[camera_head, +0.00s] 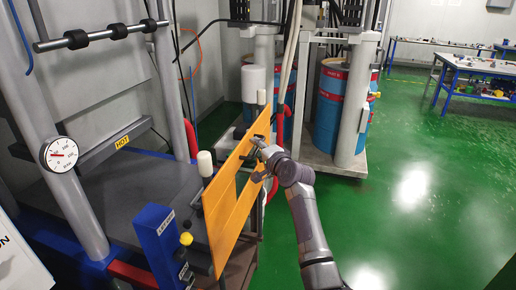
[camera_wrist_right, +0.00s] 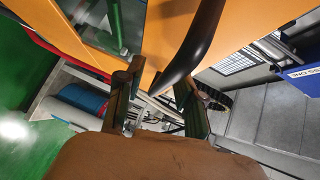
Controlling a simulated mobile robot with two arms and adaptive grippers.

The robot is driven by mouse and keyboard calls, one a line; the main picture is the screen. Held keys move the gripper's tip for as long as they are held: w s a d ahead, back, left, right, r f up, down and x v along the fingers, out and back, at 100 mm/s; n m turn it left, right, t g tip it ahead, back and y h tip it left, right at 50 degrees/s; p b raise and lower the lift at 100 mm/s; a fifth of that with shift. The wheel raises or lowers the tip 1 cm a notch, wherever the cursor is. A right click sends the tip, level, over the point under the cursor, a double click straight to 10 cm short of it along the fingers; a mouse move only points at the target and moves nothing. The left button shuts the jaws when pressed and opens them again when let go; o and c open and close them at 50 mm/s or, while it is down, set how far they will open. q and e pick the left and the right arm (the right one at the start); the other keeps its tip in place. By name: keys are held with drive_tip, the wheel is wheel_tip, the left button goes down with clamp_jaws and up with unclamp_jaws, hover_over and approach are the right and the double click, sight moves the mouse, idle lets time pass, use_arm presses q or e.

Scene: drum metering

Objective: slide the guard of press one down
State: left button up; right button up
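The guard (camera_head: 228,205) of the press is an orange panel standing upright and slanted at the right side of the press, with a window opening in its upper part. It also fills the upper part of the right wrist view (camera_wrist_right: 260,25). A dark curved handle (camera_wrist_right: 195,45) stands out from it. My right gripper (camera_head: 257,163) is at the guard's outer face. In the right wrist view its two fingers (camera_wrist_right: 155,92) are apart, with the handle's lower end between or just beyond them; contact cannot be told. My left gripper is not in view.
The press has a dark bed (camera_head: 125,195), a round gauge (camera_head: 60,154) and a blue post (camera_head: 160,245). A pale cylinder (camera_head: 205,163) stands behind the guard. Blue and red drums (camera_head: 330,105) stand at the back. The green floor (camera_head: 410,200) at right is clear.

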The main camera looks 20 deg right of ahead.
drive_tip(key=shift+s, duration=0.1)
clamp_jaws()
